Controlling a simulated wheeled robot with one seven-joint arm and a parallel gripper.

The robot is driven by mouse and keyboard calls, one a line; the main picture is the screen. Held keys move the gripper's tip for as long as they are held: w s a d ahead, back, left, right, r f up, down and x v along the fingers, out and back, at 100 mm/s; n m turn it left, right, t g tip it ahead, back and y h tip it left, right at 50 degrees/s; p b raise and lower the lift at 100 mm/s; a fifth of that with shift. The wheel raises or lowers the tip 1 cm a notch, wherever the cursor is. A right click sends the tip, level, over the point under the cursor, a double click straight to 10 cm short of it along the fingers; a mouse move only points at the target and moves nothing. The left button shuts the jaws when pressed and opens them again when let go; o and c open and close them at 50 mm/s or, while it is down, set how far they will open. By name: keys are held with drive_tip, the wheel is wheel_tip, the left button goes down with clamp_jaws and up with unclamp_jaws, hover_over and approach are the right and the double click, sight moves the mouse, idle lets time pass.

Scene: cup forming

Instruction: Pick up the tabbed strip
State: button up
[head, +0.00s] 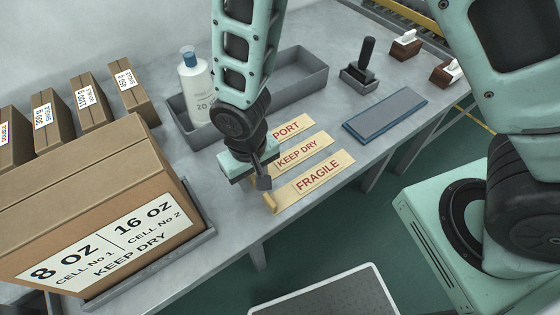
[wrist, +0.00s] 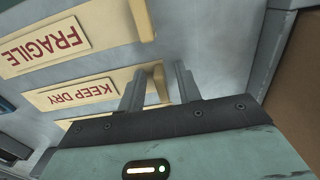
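Three tan strips with red print lie side by side on the grey bench. The FRAGILE strip (head: 335,177) is nearest the front edge, with a raised tab (head: 270,201) at its left end. The KEEP DRY strip (head: 322,140) is in the middle, and a strip ending in "PORT" (head: 308,123) is partly hidden by my arm. My gripper (head: 258,178) is over the strips' left ends. In the wrist view my gripper (wrist: 160,88) is open, its fingers on either side of the KEEP DRY strip's tab (wrist: 158,77). Contact cannot be told.
A large labelled carton (head: 95,215) sits in a tray at the left. Behind are a white bottle (head: 196,88), a grey bin (head: 300,75) and several small boxes (head: 90,105). To the right are a blue pad (head: 385,113) and stamps (head: 360,70).

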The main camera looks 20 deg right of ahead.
clamp_jaws()
drive_tip(key=shift+r, duration=0.15)
wheel_tip(320, 180, up, 10)
drive_tip(key=shift+f, duration=0.1)
idle(0.3)
